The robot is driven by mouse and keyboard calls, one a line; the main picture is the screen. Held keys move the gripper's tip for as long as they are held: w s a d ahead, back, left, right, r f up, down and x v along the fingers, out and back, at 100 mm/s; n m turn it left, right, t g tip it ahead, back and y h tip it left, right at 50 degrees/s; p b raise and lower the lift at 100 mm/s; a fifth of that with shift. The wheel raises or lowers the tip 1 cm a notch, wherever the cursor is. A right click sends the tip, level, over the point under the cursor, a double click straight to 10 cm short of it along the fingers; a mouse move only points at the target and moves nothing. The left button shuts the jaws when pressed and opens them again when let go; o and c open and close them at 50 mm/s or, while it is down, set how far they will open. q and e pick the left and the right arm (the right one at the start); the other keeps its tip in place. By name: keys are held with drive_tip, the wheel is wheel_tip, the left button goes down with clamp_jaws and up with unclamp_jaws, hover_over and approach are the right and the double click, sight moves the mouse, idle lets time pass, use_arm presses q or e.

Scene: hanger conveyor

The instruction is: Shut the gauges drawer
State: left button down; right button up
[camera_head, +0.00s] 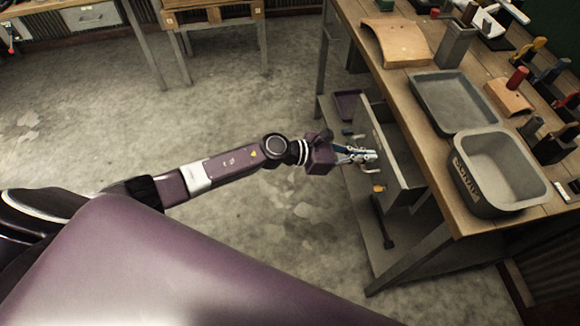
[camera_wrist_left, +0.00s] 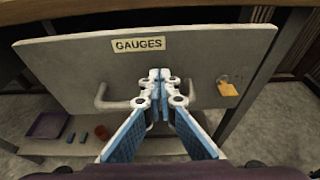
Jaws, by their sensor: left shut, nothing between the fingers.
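The gauges drawer (camera_head: 375,129) is under the workbench and stands partly open, its front panel out from the bench edge. In the left wrist view its grey front (camera_wrist_left: 75,68) bears the label GAUGES (camera_wrist_left: 139,44). A bar handle (camera_wrist_left: 103,99) runs across the front, its middle hidden behind my fingers. My left gripper (camera_head: 370,156) is shut and empty, with its fingertips (camera_wrist_left: 160,78) pointing at the drawer front around the middle of the handle. I cannot tell whether they touch it. My right gripper is not in view.
A brass padlock (camera_wrist_left: 228,87) hangs at the right of the drawer front. A lower shelf below holds a purple tray (camera_head: 347,105) and small items. On the workbench (camera_head: 440,182) stand a grey tray (camera_head: 452,128) and a deep bin (camera_head: 480,200). The floor on the left is clear.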

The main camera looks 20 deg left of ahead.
use_arm(q)
drive_tip(key=w+d, duration=0.2)
drive_tip(key=d, duration=0.1)
drive_tip(key=w+d, duration=0.1)
drive_tip(key=d, duration=0.1)
drive_tip(key=shift+w+b, duration=0.2)
drive_tip(key=shift+b, duration=0.1)
drive_tip(key=shift+w+d, duration=0.15)
drive_tip(key=shift+d, duration=0.05)
drive_tip(key=shift+r, duration=0.1)
drive_tip(key=shift+d+r, duration=0.1)
